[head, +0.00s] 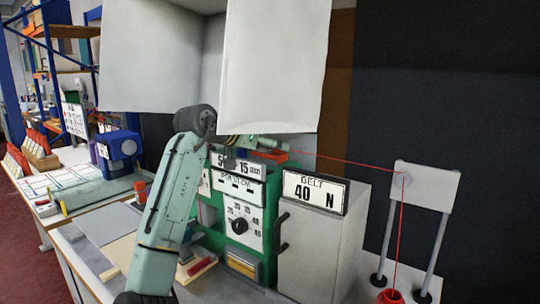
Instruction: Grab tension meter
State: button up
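I cannot pick out a tension meter with certainty. A sign reading "40 N" (314,193) stands on top of a grey cabinet (318,248) with a dark handle. A red thread (345,161) runs from above the green machine (215,240) to a white plate on two posts (425,185), then down to a red spool (390,296). My teal arm rises in front of the machine. A short teal piece shows beyond its upper joint, above the machine. My gripper's fingers do not show.
Two large white panels hang above the machine. A blue device (122,145) and several red-topped items stand on the left table. Boards and small tools lie on the near bench beside my arm. Blue shelving (52,60) stands behind at left. A dark wall closes the right side.

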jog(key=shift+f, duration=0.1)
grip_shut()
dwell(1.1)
